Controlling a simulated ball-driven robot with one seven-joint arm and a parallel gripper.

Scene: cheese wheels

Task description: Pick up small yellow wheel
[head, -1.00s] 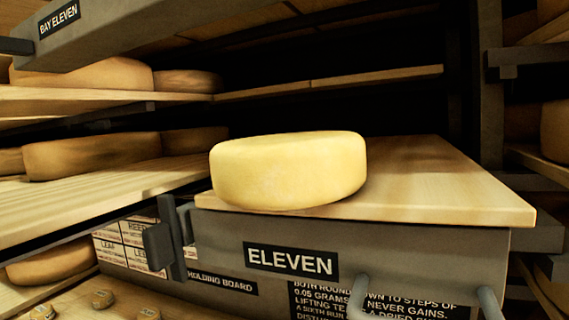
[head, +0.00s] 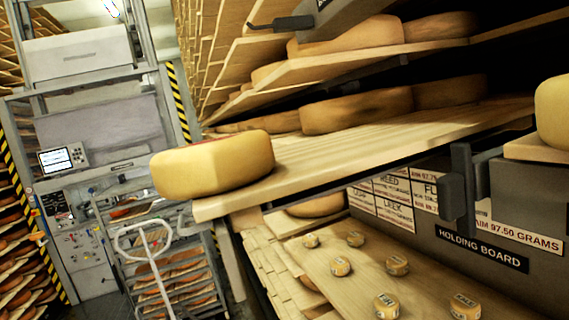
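Several small yellow wheels with dark printed bands sit apart on a lower wooden board (head: 335,290). One small yellow wheel (head: 387,306) is at the front, and another small yellow wheel (head: 465,306) is to its right. Farther back are a small yellow wheel (head: 397,265), one more (head: 340,266) and two others near the board's back. Their print is too small to read surely. My gripper is not in view.
A large pale cheese wheel (head: 213,164) sits at the end of the shelf (head: 330,160) above the board. A dark bracket (head: 455,195) and a "HOLDING BOARD" sign (head: 482,248) are at right. A wheeled rack (head: 165,270) stands at left beside an aisle.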

